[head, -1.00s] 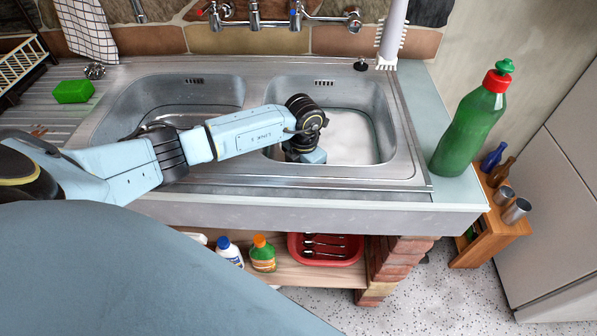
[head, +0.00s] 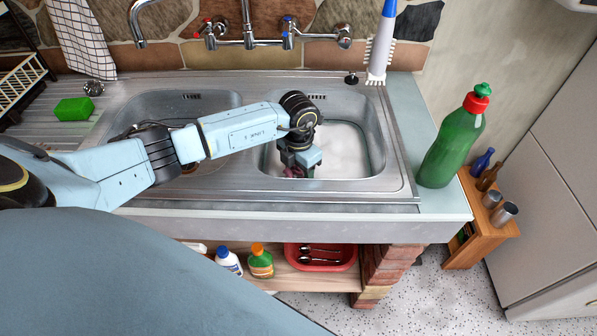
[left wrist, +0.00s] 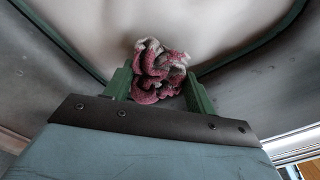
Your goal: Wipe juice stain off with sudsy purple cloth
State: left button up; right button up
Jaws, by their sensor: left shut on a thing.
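My left gripper (head: 293,168) is over the front left part of the right sink basin (head: 376,130). It is shut on a crumpled purple cloth (head: 289,173) with whitish, sudsy-looking patches. In the left wrist view the cloth (left wrist: 160,72) bunches up between the green fingers of the gripper (left wrist: 158,92). A pale whitish surface (head: 345,150) with a dark green rim fills the basin bottom; it may be soapy water. I cannot make out the juice stain now; my left arm covers part of the left draining board. My right gripper is out of view.
A green sponge (head: 74,109) and a metal scourer (head: 93,88) lie on the draining board. A green bottle (head: 452,145) stands on the right counter end. A brush (head: 381,45) stands behind the basin, near the taps (head: 249,40). A dish rack (head: 20,85) is far left.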

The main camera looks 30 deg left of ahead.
aim_at(299, 172)
pick_arm(q)
notch_tip(299, 172, up, 12)
jog(key=p, duration=0.9)
jog(key=shift+r, duration=0.1)
jog(key=shift+d, duration=0.1)
dwell(0.8)
